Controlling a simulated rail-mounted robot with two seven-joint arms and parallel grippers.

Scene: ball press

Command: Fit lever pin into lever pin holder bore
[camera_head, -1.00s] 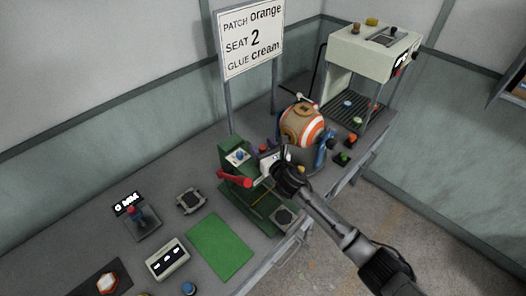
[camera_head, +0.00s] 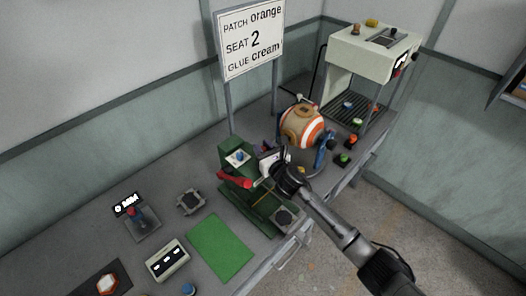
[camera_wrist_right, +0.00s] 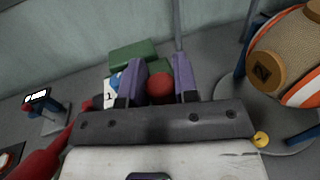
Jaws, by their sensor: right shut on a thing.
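My right gripper (camera_head: 264,151) is over the right side of the green press (camera_head: 228,148). In the right wrist view its two purple fingers (camera_wrist_right: 158,78) are shut on a red round-ended piece (camera_wrist_right: 160,89), which appears to be the lever pin. The pin's lower part and the holder bore are hidden, so I cannot tell whether they touch. A red lever arm (camera_head: 234,180) sticks out from the press to the left. It also shows in the right wrist view (camera_wrist_right: 42,158), left of the gripper. My left gripper is not in view.
An orange-and-white ball (camera_head: 303,126) sits in a blue stand close to the right of my gripper. A white machine (camera_head: 350,56) stands behind it. A green mat (camera_head: 220,247) and a control box (camera_head: 167,260) lie to the left front. A sign (camera_head: 250,40) stands behind.

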